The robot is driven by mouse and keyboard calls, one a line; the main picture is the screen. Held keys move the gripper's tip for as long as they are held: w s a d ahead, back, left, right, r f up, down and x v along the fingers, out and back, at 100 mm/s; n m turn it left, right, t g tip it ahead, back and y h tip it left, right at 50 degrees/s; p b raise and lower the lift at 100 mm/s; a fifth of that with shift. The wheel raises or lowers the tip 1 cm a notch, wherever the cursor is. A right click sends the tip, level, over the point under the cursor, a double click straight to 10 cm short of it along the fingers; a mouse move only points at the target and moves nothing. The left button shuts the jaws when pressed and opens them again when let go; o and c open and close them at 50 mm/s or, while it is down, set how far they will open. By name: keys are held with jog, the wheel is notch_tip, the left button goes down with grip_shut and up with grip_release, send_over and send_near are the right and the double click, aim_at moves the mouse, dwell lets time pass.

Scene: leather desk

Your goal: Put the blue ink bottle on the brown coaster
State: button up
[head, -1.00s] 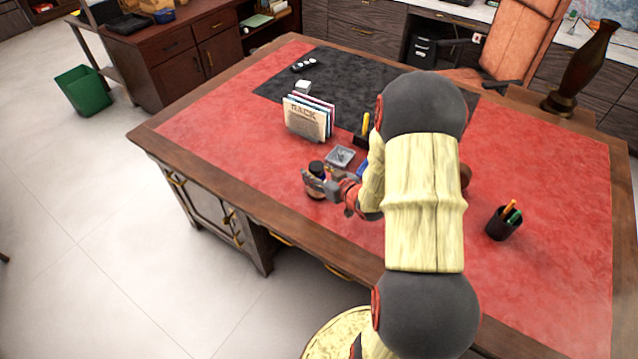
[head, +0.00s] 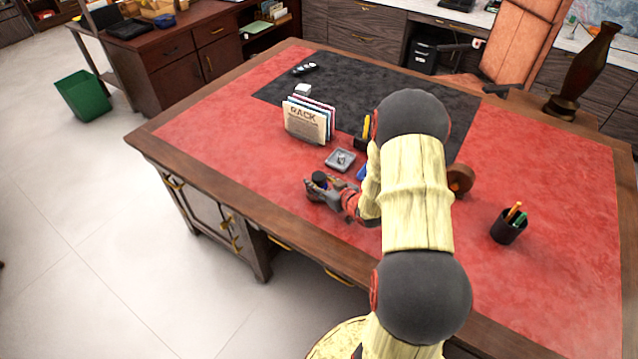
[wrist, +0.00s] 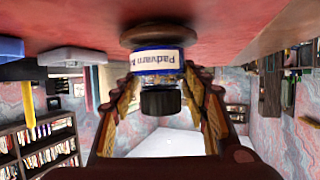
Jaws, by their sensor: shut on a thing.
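The blue ink bottle (wrist: 155,61) has a black cap, a blue body and a white label. In the wrist view the desk appears at the top, and the bottle's base meets the brown coaster (wrist: 157,33), a round disc against the red desk top. I see no clear gap between bottle and coaster. My gripper (wrist: 163,78) is shut on the bottle, one finger on each side. In the head view the bottle's dark cap (head: 319,178) shows at my gripper (head: 321,187), near the desk's front edge; the coaster is mostly hidden there.
A grey square tray (head: 340,159) and a letter rack (head: 308,120) stand behind the gripper. A black pen cup (head: 508,227) and a round brown object (head: 460,179) lie right of my arm. The red top left of the bottle is clear.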

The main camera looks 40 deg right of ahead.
jog(key=shift+f, duration=0.15)
jog(key=o, duration=1.4)
jog(key=shift+c, duration=0.2)
